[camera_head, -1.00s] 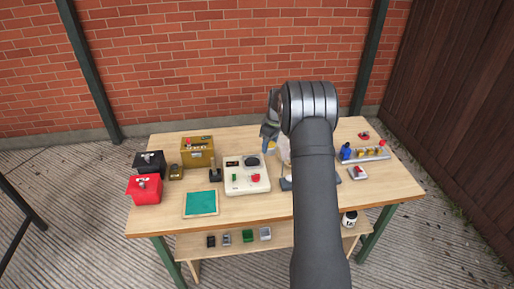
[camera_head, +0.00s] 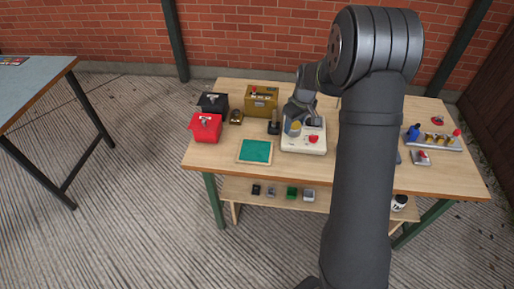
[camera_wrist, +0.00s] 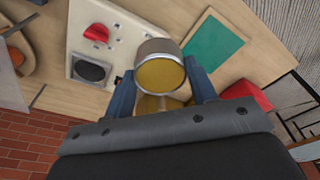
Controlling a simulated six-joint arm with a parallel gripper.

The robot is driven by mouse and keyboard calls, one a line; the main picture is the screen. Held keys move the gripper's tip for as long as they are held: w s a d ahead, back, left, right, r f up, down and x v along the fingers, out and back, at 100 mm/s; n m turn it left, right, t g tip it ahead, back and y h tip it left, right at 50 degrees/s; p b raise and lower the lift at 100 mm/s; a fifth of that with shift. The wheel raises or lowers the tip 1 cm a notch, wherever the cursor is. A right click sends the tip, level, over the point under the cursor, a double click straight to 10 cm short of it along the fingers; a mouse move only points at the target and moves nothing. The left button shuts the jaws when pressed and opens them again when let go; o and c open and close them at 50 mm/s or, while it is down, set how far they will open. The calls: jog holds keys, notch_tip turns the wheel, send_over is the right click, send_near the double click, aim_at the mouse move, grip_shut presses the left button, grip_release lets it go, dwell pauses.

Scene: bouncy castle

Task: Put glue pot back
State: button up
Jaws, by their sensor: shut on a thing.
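My gripper (camera_head: 297,119) is shut on a small cylindrical pot (camera_head: 294,129) with a golden-yellow face, which I take to be the glue pot. In the wrist view the pot (camera_wrist: 160,74) shows a grey-brown band around its yellow round end, between the blue fingers of my gripper (camera_wrist: 160,84). In the head view the pot is in front of the white device (camera_head: 303,147), and its height above it is hard to judge. My arm hides part of the workbench (camera_head: 222,160).
A teal mat (camera_head: 255,151), red box (camera_head: 206,128), black box (camera_head: 213,104) and brass-coloured box (camera_head: 261,100) stand left on the bench. A rack (camera_head: 442,145) is at right. A white jar (camera_head: 399,202) sits low at right. Another table (camera_head: 30,90) stands far left.

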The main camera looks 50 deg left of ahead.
jog(key=s, duration=0.2)
jog(key=shift+s+a+f, duration=0.25)
jog(key=shift+s, duration=0.15)
jog(key=s+a+f, duration=0.2)
jog(key=a, duration=0.1)
jog(key=s+a+f, duration=0.2)
jog(key=a, duration=0.1)
jog(key=s+a+f, duration=0.2)
jog(key=a, duration=0.1)
jog(key=shift+s+a+f, duration=0.15)
jog(key=shift+f, duration=2.25)
jog(key=o, duration=1.3)
jog(key=shift+f, duration=0.15)
jog(key=r, duration=0.4)
jog(key=d+r, duration=0.1)
jog(key=r, duration=0.7)
jog(key=shift+d+r, duration=0.1)
jog(key=shift+d, duration=0.3)
